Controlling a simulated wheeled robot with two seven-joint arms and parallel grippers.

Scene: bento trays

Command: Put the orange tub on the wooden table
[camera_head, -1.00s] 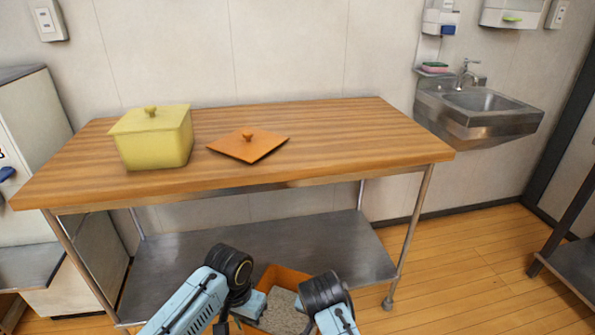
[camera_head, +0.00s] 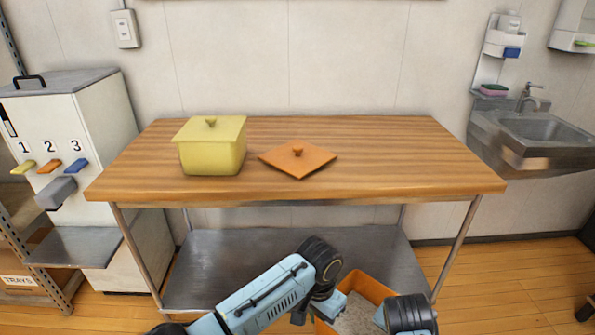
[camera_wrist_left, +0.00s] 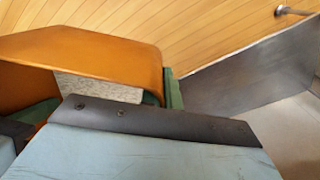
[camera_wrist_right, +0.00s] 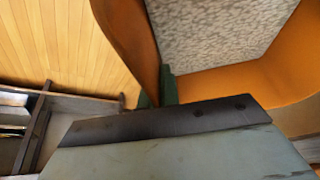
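The orange tub (camera_head: 368,286) is low in front of the wooden table (camera_head: 410,150), below its top, with a grey speckled filling inside. My left gripper (camera_head: 328,304) is shut on the tub's left wall; in the left wrist view the orange wall (camera_wrist_left: 100,55) runs to the green finger pads (camera_wrist_left: 172,88). My right gripper (camera_head: 382,316) is at the opposite side; in the right wrist view its green pads (camera_wrist_right: 158,90) grip the wall (camera_wrist_right: 132,35). The tub's lower part is hidden.
The right half is clear. A metal shelf (camera_head: 230,260) is below. A numbered dispenser (camera_head: 90,120) stands left, a sink (camera_head: 540,130) right.

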